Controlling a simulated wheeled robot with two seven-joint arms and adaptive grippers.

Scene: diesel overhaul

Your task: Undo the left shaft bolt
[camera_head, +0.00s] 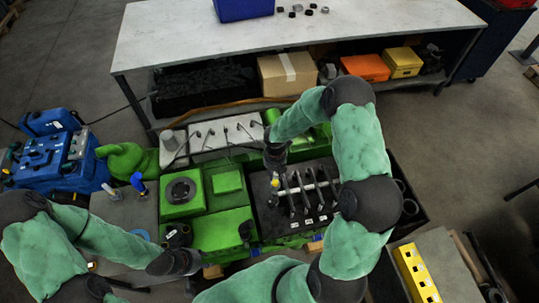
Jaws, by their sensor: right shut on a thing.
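A rocker shaft (303,189) with several dark rocker arms lies across the black top of the engine (275,221). My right gripper (275,164) points down over the left end of this shaft. It is shut on a dark, slim thing, with a small yellow part (275,183) just below. I cannot tell whether that thing is a tool or whether it touches the left shaft bolt, as the gripper and the dark parts hide the bolt. My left gripper (188,262) is low in front of the green engine block, and its fingers are too small and dark to read.
Green engine parts (205,200) fill the middle. A grey bench (185,42) with a blue bin (243,8) stands behind, with boxes on its lower shelf. Blue machinery (60,155) is at the left. A yellow block (415,273) lies on a table at the lower right.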

